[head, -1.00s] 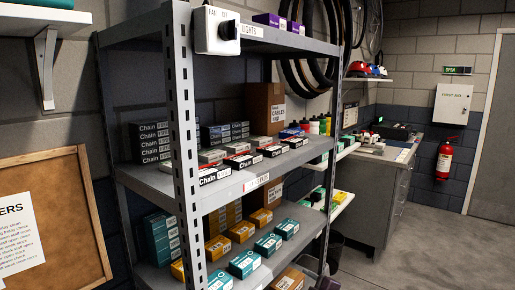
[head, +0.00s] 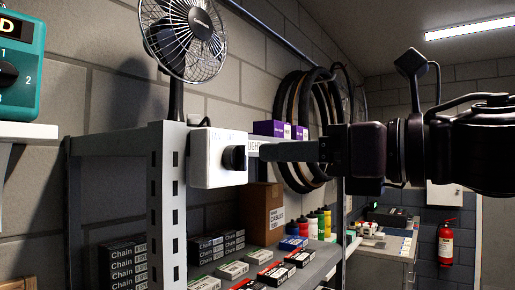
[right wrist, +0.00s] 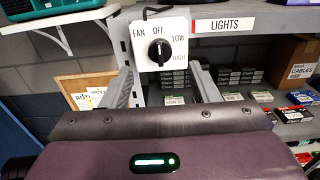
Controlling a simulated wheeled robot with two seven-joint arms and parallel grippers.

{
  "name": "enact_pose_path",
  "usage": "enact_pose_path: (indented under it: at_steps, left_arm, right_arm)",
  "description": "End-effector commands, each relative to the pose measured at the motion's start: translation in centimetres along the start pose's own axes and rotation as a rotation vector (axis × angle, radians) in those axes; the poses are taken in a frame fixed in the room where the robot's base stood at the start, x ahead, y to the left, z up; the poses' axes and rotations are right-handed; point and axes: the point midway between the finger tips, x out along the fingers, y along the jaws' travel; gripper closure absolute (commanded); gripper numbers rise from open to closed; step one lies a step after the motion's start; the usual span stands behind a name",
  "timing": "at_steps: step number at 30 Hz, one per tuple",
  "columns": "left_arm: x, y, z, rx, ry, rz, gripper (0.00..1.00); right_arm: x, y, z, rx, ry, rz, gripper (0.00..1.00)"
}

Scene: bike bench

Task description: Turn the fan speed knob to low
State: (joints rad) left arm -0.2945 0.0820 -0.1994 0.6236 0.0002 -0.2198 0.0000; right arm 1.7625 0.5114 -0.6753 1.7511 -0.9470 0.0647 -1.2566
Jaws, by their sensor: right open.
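The fan speed knob (head: 235,158) is a black round knob on a white box (head: 212,172) at the shelf's front post. In the right wrist view the knob (right wrist: 159,52) sits among the labels OFF, LOW and HIGH; its pale mark looks roughly upright, towards OFF. My right gripper (right wrist: 168,84) is open and empty, with one grey finger to each side below the knob in that view. In the head view my right gripper (head: 256,151) comes from the right, its fingertips close to the knob; I cannot tell whether they touch it. My left gripper is not in view.
A fan (head: 190,38) stands above the box. A LIGHTS label (right wrist: 222,25) is on the shelf edge to its right. Chain boxes (head: 124,262) and a cardboard box (head: 262,211) stand on the shelf below. A teal device (head: 14,80) sits on a shelf at left.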

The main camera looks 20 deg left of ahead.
Motion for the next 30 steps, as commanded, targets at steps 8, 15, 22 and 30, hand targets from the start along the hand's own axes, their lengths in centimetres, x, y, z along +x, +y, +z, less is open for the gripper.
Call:
enact_pose_path:
  at_steps: [8, 15, 22, 30]
  left_arm:
    - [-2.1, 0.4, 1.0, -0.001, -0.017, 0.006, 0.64]
    - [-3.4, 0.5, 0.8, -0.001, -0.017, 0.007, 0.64]
    - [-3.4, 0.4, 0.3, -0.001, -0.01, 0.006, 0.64]
    - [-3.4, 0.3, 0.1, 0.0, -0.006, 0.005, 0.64]
  right_arm:
    - [4.0, 0.1, 0.5, 0.002, 0.0, 0.003, 0.45]
    - [7.0, 0.0, 0.2, 0.004, 0.0, 0.002, 0.45]
    - [7.6, 0.0, 0.1, 0.003, -0.003, 0.0, 0.45]
    - [7.5, 0.0, 0.1, 0.003, -0.003, 0.0, 0.63]
